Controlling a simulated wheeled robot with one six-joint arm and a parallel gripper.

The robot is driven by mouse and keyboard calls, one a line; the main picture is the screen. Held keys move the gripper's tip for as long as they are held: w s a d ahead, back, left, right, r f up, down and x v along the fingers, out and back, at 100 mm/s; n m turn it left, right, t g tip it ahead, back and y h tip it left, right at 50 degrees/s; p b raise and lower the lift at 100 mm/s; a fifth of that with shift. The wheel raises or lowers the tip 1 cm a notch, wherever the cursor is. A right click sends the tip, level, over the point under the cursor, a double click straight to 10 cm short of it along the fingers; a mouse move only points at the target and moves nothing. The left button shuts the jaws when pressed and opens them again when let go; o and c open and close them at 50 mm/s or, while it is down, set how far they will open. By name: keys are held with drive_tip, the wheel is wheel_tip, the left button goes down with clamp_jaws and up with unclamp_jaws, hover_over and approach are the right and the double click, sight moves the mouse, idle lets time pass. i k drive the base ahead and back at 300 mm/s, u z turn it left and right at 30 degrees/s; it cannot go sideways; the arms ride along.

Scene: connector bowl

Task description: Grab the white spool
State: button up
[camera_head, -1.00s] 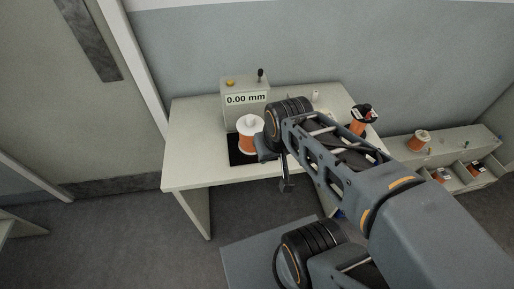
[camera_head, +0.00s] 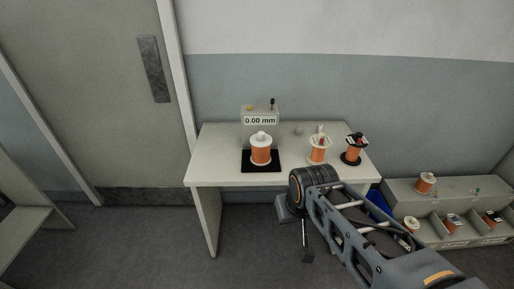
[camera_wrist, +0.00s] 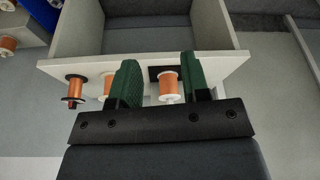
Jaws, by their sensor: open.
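A white spool wound with orange wire (camera_head: 261,155) stands upright on a black pad in front of the measuring device. A second white spool (camera_head: 319,153) with orange wire stands to its right on the table. My gripper (camera_head: 307,250) is in front of the table and below its top, apart from the spools. In the wrist view, its green fingers (camera_wrist: 158,65) are open and empty. The white spool on the pad (camera_wrist: 169,84) shows beyond and between them, upside down. The other white spool (camera_wrist: 103,88) is partly hidden by the left finger.
A black-flanged spool (camera_head: 353,150) stands right of the white spools. The grey device (camera_head: 261,113) reads 0.00 mm at the back of the table (camera_head: 218,160). A low shelf (camera_head: 400,192) with several spools is at the right. The table's left part is clear.

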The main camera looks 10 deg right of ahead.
sight(261, 142)
drive_tip(key=u, duration=0.6)
drive_tip(key=i, duration=0.85)
drive_tip(key=u, duration=0.85)
